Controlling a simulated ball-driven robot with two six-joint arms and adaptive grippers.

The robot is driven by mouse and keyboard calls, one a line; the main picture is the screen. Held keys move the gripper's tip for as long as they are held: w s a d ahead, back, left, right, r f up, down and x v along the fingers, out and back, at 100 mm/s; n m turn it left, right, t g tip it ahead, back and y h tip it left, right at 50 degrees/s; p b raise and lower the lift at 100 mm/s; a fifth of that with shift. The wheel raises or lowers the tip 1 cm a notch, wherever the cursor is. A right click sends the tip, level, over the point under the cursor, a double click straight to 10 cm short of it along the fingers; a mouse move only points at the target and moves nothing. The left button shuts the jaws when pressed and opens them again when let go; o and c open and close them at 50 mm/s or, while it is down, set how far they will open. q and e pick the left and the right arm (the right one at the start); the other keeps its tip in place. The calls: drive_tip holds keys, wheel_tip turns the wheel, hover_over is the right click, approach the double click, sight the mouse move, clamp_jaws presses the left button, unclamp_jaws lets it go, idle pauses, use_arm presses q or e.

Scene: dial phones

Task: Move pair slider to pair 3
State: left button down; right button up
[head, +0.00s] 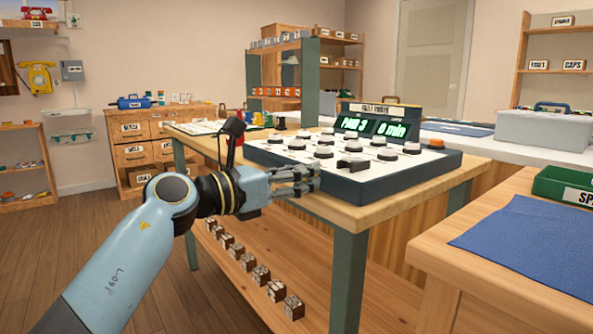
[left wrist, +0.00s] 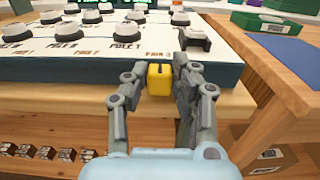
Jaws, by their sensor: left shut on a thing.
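The phone test panel (head: 400,178) is a grey-sided box with a white top and several round knobs, on a wooden table. Its green display (head: 375,127) reads "PAIR 3" and "0 min". My left gripper (head: 312,180) is at the panel's near front edge. In the left wrist view, the gripper (left wrist: 160,88) is shut on a small yellow slider (left wrist: 159,78) at the panel's front face. A "PAIR 3" label (left wrist: 159,54) lies just above the slider. The slider is hidden by the fingers in the head view. My right gripper is out of view.
The wooden table edge (left wrist: 60,102) runs just below the panel. Several small boxes (head: 262,274) line its lower shelf. At right, another bench holds a blue mat (head: 525,240) and a green bin (head: 565,185). Floor at left is clear.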

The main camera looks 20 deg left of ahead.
use_arm(q)
drive_tip(key=shift+d+f, duration=0.1)
drive_tip(key=c, duration=1.5)
unclamp_jaws()
drive_tip(key=shift+s, duration=0.1)
drive_tip(key=o, duration=0.4)
drive_tip(key=shift+d, duration=0.1)
drive_tip(key=v, duration=1.2)
